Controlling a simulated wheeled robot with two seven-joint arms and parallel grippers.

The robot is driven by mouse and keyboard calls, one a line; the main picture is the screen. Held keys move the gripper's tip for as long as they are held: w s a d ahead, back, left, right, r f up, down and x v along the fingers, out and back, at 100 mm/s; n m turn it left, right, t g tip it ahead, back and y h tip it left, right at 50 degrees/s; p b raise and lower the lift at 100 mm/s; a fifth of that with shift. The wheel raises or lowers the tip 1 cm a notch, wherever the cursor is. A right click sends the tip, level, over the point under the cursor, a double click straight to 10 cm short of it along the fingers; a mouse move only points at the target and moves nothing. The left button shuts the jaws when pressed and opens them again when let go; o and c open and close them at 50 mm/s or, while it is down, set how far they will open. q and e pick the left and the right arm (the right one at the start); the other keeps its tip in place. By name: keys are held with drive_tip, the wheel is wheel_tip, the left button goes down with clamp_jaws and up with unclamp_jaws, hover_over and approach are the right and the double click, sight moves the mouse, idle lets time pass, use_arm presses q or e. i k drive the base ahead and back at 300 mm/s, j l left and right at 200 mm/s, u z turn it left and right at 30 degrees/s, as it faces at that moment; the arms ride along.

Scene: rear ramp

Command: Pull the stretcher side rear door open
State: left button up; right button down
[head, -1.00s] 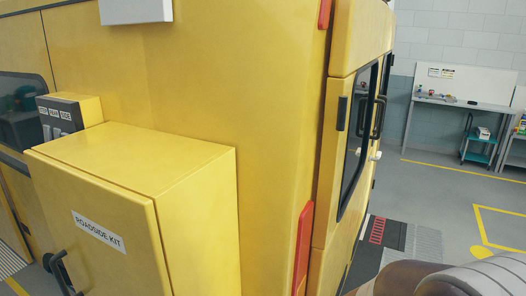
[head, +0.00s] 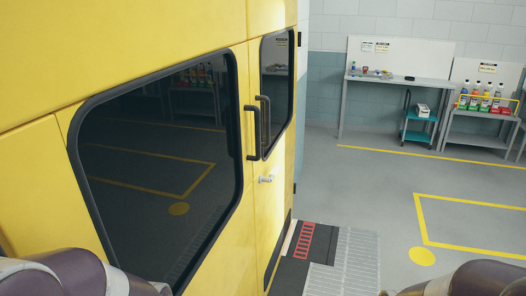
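The yellow rear of the vehicle fills the left of the head view. A near rear door (head: 242,90) with a large dark window (head: 160,160) and a far rear door (head: 270,200) with a smaller window stand side by side and look shut. Two dark vertical bar handles, a near one (head: 251,133) and a far one (head: 264,127), sit close together at the seam. A small pale knob or latch (head: 267,178) is below them. Which door is the stretcher side is not labelled. Parts of my arms show at the bottom corners; neither gripper is in view.
A dark and red step plate (head: 304,243) and a grey ramp (head: 345,262) lie at the vehicle's rear. Grey floor to the right is open, with yellow lines (head: 470,245). A workbench (head: 400,80), a teal cart (head: 417,128) and a bottle shelf (head: 482,112) stand along the far wall.

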sight(274, 39)
drive_tip(key=i, duration=0.25)
drive_tip(key=i+l+z, duration=0.1)
drive_tip(key=i+l, duration=0.6)
drive_tip(key=i, duration=0.2)
drive_tip(key=i+z, duration=0.25)
drive_tip(key=i, duration=0.85)
